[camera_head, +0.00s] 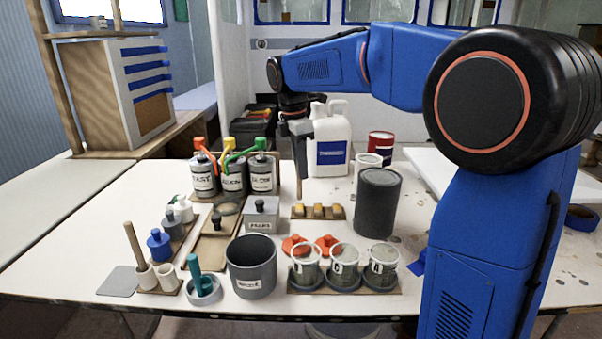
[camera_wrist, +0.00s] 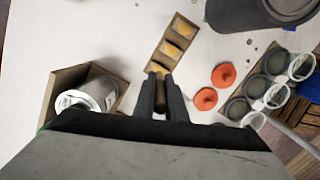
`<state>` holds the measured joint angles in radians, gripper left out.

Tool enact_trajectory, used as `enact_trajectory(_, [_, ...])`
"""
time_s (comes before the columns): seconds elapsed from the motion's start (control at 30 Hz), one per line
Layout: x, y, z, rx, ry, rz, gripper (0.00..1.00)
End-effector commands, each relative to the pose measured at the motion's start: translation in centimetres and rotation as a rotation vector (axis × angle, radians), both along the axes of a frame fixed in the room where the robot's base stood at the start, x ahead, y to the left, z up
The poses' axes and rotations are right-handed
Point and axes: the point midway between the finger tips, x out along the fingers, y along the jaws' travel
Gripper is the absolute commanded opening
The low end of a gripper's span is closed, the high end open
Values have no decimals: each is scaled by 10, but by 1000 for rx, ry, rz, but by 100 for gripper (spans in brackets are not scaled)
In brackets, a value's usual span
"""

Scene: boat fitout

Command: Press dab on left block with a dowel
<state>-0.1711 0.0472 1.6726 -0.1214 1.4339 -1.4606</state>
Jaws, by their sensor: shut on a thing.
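My gripper (camera_head: 296,128) points down over the middle of the table. It is shut on a wooden dowel (camera_head: 301,165), which hangs roughly upright. In the wrist view, the dowel (camera_wrist: 160,97) shows between the two dark fingers. A wooden strip holds three small blocks with yellow dabs on top: the left block (camera_head: 298,211), the middle block (camera_head: 318,211) and the right block (camera_head: 337,211). The dowel's lower end is over or just behind the left block. I cannot tell whether it touches the dab. The fingers partly hide the nearest block in the wrist view.
A white jug (camera_head: 328,140) stands close behind the dowel. A dark grey cylinder (camera_head: 377,203) is to the right. Clear cups (camera_head: 343,262), red-orange lids (camera_head: 294,244) and a grey bucket (camera_head: 251,267) are in front. Labelled pots (camera_head: 233,178) stand left. Another dowel (camera_head: 134,243) stands in a holder.

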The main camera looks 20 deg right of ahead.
Motion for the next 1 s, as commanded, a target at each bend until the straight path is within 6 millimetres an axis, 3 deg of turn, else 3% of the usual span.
enact_trajectory(0.6, [0,0,40,0,0,0,0])
enact_trajectory(1.0, [0,0,46,0,0,0,0])
